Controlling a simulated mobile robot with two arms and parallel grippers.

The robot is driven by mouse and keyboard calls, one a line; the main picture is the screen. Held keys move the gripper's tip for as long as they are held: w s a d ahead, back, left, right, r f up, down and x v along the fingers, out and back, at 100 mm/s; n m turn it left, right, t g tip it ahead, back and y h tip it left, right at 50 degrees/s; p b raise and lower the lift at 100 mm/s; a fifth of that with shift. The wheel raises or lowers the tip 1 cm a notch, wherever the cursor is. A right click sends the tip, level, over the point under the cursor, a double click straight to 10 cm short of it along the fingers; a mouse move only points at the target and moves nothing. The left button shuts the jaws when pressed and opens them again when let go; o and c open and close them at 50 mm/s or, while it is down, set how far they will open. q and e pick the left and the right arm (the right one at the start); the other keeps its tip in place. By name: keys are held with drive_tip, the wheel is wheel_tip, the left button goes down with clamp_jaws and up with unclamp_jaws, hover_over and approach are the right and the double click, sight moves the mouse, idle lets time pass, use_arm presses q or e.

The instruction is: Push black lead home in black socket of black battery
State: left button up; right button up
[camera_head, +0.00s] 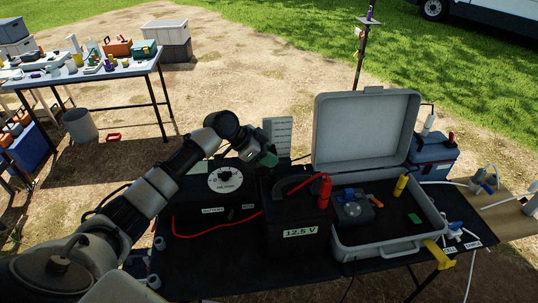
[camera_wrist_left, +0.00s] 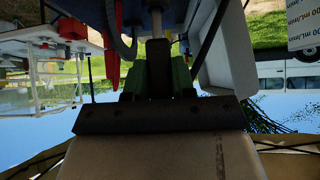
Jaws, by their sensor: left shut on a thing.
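The black battery (camera_head: 291,238), labelled 12.5 V, stands on the dark table in the head view. A red plug (camera_head: 325,191) stands upright at the right of its top; it also shows in the left wrist view (camera_wrist_left: 112,65). My left gripper (camera_head: 268,160) is above the back left of the battery. In the left wrist view its green-padded fingers (camera_wrist_left: 158,75) are shut on a dark piece, apparently the black lead (camera_wrist_left: 158,55). The black socket is not visible, and I cannot tell how deep the lead sits. My right gripper is not in view.
A black control box (camera_head: 205,200) with a white dial stands left of the battery, a red cable running from it. An open grey case (camera_head: 378,244) with its lid raised is close on the right. A blue-grey battery (camera_head: 432,158) stands behind the case.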

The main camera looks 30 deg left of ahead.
use_arm(q)
drive_tip(key=shift+f+b, duration=0.8)
drive_tip(key=shift+f, duration=0.55)
drive_tip(key=o, duration=0.9)
drive_tip(key=b+v, duration=0.2)
drive_tip(key=v, duration=0.9)
drive_tip(key=shift+d+b, duration=0.1)
drive_tip(key=shift+b, duration=0.2)
